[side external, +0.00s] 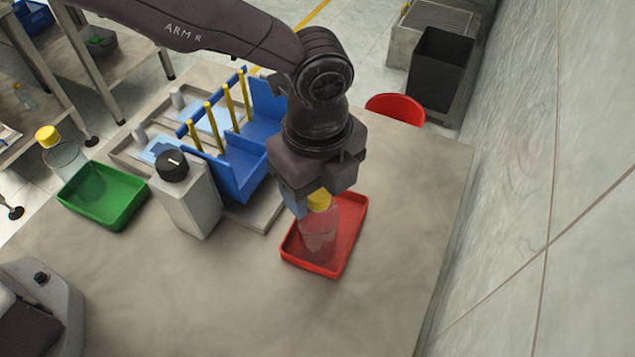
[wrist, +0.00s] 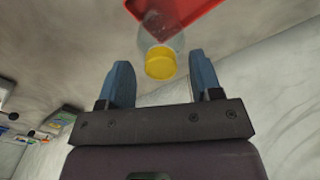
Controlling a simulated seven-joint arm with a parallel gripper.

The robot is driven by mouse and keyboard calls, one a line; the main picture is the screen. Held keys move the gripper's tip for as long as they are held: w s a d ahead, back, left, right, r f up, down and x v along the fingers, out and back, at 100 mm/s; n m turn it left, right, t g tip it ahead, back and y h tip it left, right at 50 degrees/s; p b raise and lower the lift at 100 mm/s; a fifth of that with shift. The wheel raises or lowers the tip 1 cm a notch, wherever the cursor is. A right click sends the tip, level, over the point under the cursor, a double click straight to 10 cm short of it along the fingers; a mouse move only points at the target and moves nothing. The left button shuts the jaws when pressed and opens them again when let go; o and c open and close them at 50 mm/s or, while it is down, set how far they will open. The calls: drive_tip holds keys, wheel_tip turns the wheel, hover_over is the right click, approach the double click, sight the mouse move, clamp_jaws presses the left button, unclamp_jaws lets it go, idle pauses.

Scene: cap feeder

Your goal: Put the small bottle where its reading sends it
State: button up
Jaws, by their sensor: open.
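A clear bottle (side external: 318,232) with a yellow cap (side external: 319,201) stands upright in the red tray (side external: 346,250). My gripper (side external: 305,207) is over this tray, close to the cap. In the wrist view my gripper (wrist: 160,64) is open, with a blue finger on each side of the yellow cap (wrist: 160,63) and a gap at both sides. Another clear bottle (side external: 66,160) with a yellow cap stands in the green tray (side external: 118,204) at left. A pale box (side external: 190,203) with a black dial (side external: 172,165) stands between the trays; I cannot read the dial.
A blue fixture with yellow posts (side external: 237,165) stands behind the box, close to my arm. A round red container (side external: 395,108) and a black bin (side external: 440,68) are past the table's far edge. The table's front is mostly clear; a wall (side external: 560,180) runs along the right.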

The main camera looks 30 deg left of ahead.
wheel_tip(320, 180, up, 12)
idle(0.4)
drive_tip(key=s+a+r+n+t, duration=0.15)
drive_tip(key=a+r+n, duration=0.4)
drive_tip(key=a, duration=0.55)
drive_tip(key=s+a+r+n+t, duration=0.15)
drive_tip(key=a+r+n, duration=0.4)
drive_tip(key=a, duration=0.55)
drive_tip(key=s+a+f+n+t, duration=0.2)
drive_tip(key=s+a+f+n, duration=0.1)
drive_tip(key=s+a+n, duration=0.8)
drive_tip(key=shift+s+a+n, duration=0.4)
drive_tip(key=shift+s+n, duration=0.2)
drive_tip(key=shift+s, duration=0.3)
